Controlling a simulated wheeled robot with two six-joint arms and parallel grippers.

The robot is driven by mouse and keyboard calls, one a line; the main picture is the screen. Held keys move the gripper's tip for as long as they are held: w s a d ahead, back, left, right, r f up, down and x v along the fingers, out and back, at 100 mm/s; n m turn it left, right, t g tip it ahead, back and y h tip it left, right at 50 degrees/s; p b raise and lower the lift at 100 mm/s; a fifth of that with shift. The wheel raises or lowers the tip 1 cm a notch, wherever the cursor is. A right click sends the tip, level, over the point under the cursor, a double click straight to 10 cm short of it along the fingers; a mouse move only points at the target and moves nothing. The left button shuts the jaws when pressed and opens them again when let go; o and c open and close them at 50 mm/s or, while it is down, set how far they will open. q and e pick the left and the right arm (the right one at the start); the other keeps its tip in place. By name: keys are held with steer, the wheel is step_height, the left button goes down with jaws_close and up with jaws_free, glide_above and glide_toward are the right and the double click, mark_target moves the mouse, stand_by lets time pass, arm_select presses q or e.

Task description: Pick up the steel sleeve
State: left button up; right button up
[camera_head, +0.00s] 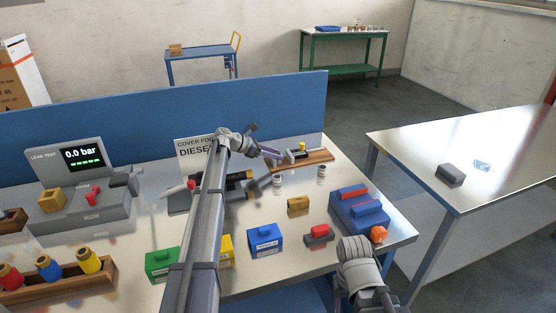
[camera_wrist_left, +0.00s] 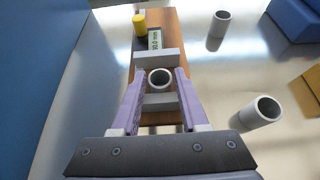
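Three short grey steel sleeves show. One sleeve (camera_wrist_left: 160,79) stands upright on the wooden gauge board (camera_wrist_left: 171,30), between two grey blocks. The other two sleeves, one farther (camera_wrist_left: 219,24) and one nearer (camera_wrist_left: 262,111), stand on the bench to its right; both also show in the head view (camera_head: 321,171) (camera_head: 278,181). My left gripper (camera_wrist_left: 159,84) has its purple fingers either side of the sleeve on the board, with a small gap at each side. The gripper appears at the board's left end in the head view (camera_head: 272,154). My right gripper (camera_head: 380,300) is low at the bottom edge, its fingers unclear.
A yellow knob (camera_wrist_left: 139,24) and a small display stand on the board. A blue partition (camera_head: 110,117) rises behind the bench. Coloured blocks, a blue tray (camera_head: 345,203) and a leak tester (camera_head: 85,215) occupy the bench. A separate table (camera_head: 500,150) stands right.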

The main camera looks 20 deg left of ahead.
arm_select(q)
jaws_close()
stand_by(0.4)
arm_select(e)
step_height(320, 180, up, 10)
steer(key=p, duration=1)
steer(key=shift+c, duration=0.6)
arm_select(q)
step_height(320, 180, up, 10)
